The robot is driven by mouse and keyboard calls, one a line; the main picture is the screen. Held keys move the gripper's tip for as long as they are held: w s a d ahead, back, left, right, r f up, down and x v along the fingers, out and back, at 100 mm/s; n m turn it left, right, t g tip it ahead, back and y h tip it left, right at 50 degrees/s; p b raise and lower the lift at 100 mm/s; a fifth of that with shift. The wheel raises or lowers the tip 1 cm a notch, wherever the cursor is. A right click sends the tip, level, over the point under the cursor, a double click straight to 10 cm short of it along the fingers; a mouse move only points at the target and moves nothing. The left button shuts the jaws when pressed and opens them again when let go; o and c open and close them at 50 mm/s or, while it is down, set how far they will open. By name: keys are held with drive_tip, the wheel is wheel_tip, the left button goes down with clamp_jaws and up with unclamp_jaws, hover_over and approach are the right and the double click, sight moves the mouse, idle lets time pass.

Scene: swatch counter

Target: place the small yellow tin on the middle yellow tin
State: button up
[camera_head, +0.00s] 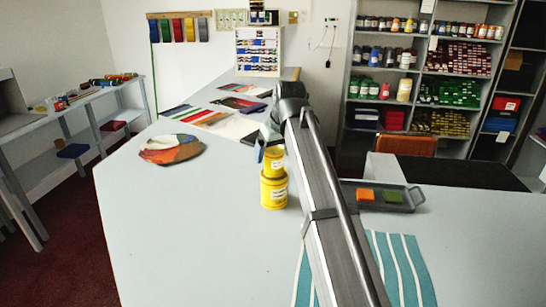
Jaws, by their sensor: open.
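Two yellow tins stand stacked upright on the grey counter, just left of my arm. The lower yellow tin (273,193) is wider, with a pale label. The upper yellow tin (274,163) is a little narrower and rests on it. I cannot tell whether the upper one is the small or the middle tin, and I see no third yellow tin apart from this stack. My gripper (262,146) is open at the top of the stack, close to the upper tin. The arm and gripper hide part of that area, so contact is unclear.
Right of my arm lies a dark tray (408,204) with an orange and a green block. A teal striped cloth (402,262) lies at the front. A round multicoloured piece (171,150) and colour sheets (198,115) lie left and behind. The counter's front left is clear.

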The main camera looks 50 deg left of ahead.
drive_tip(key=v, duration=0.9)
drive_tip(key=shift+r, duration=0.4)
